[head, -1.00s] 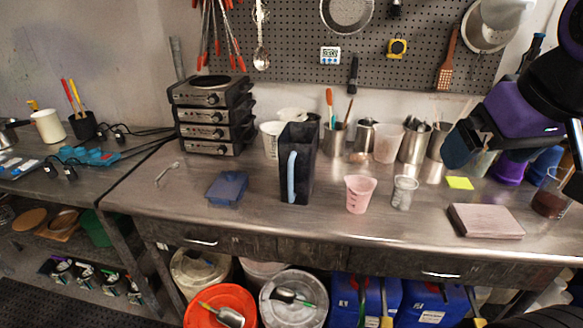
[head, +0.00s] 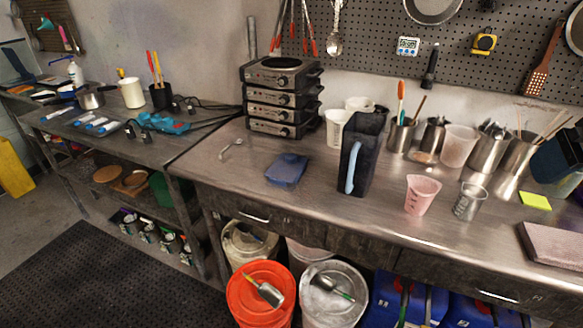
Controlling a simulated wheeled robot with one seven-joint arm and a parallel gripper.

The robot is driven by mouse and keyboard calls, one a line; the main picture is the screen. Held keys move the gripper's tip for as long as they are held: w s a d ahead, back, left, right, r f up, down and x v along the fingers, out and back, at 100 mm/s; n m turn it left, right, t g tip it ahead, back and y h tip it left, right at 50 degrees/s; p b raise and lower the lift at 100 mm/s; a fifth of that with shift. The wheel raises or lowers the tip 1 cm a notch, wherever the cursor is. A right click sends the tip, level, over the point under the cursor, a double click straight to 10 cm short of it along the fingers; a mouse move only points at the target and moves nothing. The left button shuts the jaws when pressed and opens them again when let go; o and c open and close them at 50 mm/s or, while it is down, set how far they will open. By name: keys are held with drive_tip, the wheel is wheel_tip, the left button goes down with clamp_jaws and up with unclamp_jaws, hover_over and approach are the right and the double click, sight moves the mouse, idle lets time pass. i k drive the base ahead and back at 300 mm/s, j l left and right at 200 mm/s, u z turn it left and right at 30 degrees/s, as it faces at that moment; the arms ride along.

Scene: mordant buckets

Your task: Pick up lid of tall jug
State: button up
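The tall jug (head: 374,150) is dark and square-sided, with a light blue handle, and stands upright on the metal workbench (head: 330,205). A flat dark blue lid (head: 287,170) lies on the bench just left of the jug, apart from it.
A stack of hot plates (head: 281,97) stands behind the lid. A pink cup (head: 421,194) and a clear beaker (head: 469,201) stand right of the jug. Metal containers of utensils line the back. A small spoon (head: 231,147) lies left of the lid. Bench around the lid's front is clear.

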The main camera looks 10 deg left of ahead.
sight(289, 168)
drive_tip(key=j, duration=0.45)
drive_tip(key=k+j+z, duration=0.1)
drive_tip(key=j, duration=0.35)
drive_tip(key=k+j, duration=0.1)
drive_tip(key=j, duration=0.3)
drive_tip(key=i+j+z, duration=0.1)
drive_tip(key=j, duration=0.25)
drive_tip(key=i+j+z, duration=0.1)
drive_tip(key=j, duration=0.2)
drive_tip(key=i+j, duration=0.15)
drive_tip(key=j, duration=0.2)
drive_tip(key=i+j+z, duration=0.15)
drive_tip(key=j, duration=0.2)
drive_tip(key=i+j+z, duration=0.1)
drive_tip(key=i, duration=0.25)
drive_tip(key=i+j, duration=0.35)
drive_tip(key=l+z, duration=0.05)
